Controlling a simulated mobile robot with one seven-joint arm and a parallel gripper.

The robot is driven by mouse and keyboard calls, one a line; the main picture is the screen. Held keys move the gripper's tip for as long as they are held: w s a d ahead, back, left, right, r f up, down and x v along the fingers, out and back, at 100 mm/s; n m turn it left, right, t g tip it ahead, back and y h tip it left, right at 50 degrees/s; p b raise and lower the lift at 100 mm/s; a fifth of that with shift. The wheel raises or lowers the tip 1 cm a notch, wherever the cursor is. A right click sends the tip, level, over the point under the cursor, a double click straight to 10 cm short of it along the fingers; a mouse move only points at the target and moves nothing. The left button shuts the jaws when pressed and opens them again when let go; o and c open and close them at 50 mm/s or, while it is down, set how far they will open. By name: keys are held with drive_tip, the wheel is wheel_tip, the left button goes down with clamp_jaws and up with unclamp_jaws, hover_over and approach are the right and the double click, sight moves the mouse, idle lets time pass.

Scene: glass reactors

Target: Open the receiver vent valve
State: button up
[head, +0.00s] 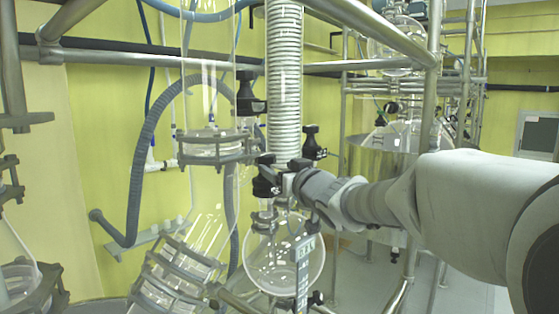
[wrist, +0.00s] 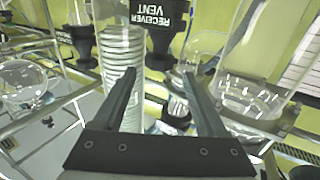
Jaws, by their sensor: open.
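The receiver vent valve shows in the wrist view as a black part with an upside-down white label reading RECEIVER VENT (wrist: 165,14). Its black lower body (wrist: 158,50) is just beyond my fingertips, roughly centred between them in the picture. My gripper (wrist: 160,76) is open, with one finger on each side and nothing visibly held. In the head view, my gripper (head: 284,176) is by the base of the coiled column, close to a black valve part (head: 265,182). Contact cannot be told. The arm's wrist partly hides this spot.
A ribbed coil column (head: 285,80) stands right behind my gripper. A round glass flask (head: 283,262) hangs below it. Another black valve (head: 311,142) is to the right. Glass vessels with clamp rings (head: 213,148) stand left. Metal frame pipes (head: 370,30) cross above.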

sight(269, 163)
drive_tip(key=p+x, duration=0.1)
drive_tip(key=x, duration=0.7)
drive_tip(key=shift+w+a, duration=0.1)
drive_tip(key=shift+w, duration=0.2)
drive_tip(key=shift+p, duration=0.3)
drive_tip(key=c, duration=1.1)
